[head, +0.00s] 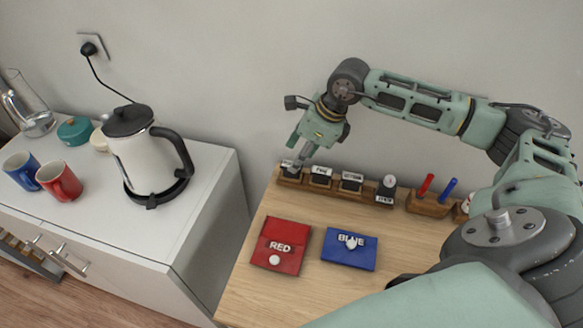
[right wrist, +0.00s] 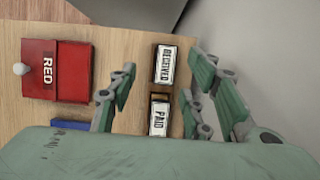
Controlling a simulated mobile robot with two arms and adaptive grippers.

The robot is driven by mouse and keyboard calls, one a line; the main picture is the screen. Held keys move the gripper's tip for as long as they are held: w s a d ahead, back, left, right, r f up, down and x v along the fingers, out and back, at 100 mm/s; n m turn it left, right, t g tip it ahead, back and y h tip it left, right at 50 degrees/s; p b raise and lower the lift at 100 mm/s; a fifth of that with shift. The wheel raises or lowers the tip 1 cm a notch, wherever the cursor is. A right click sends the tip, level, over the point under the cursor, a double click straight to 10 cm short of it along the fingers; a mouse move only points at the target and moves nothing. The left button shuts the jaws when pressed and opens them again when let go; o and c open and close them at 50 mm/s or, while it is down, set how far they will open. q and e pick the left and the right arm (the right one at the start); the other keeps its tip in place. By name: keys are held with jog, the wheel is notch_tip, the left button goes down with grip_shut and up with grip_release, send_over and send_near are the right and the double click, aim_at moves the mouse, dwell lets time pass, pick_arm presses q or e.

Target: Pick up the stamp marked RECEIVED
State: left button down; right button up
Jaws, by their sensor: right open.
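The stamp marked RECEIVED (right wrist: 165,66) sits in the wooden rack, with its white label readable in the right wrist view. In the head view this stamp (head: 290,170) is at the rack's left end, partly hidden by my gripper. My right gripper (head: 299,158) reaches down over that end from above. In the right wrist view my right gripper (right wrist: 164,80) is open and empty, with one finger on each side of the RECEIVED stamp in the picture. I cannot tell whether the fingers touch it. My left gripper is not in view.
The PAID stamp (right wrist: 159,117) stands next to RECEIVED; more stamps follow along the rack. A red box (head: 280,246) and a blue box (head: 349,249) lie in front. A pen holder (head: 428,206) stands right. A kettle (head: 146,158) and mugs stand on the white cabinet.

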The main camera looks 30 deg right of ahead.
jog(key=x, duration=0.1)
jog(key=p+x, duration=0.1)
jog(key=x, duration=0.1)
jog(key=shift+w+d+f, duration=0.15)
jog(key=shift+w, duration=0.1)
jog(key=shift+d+p+x, duration=0.15)
jog(key=shift+x, duration=0.45)
jog(key=shift+d+p+x, duration=0.15)
jog(key=shift+x, duration=0.45)
jog(key=shift+a, duration=0.2)
jog(key=c, duration=0.5)
jog(key=shift+c, duration=1)
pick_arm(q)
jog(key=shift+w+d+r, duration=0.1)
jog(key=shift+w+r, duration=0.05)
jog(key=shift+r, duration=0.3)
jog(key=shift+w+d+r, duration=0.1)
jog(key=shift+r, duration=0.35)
pick_arm(e)
grip_shut()
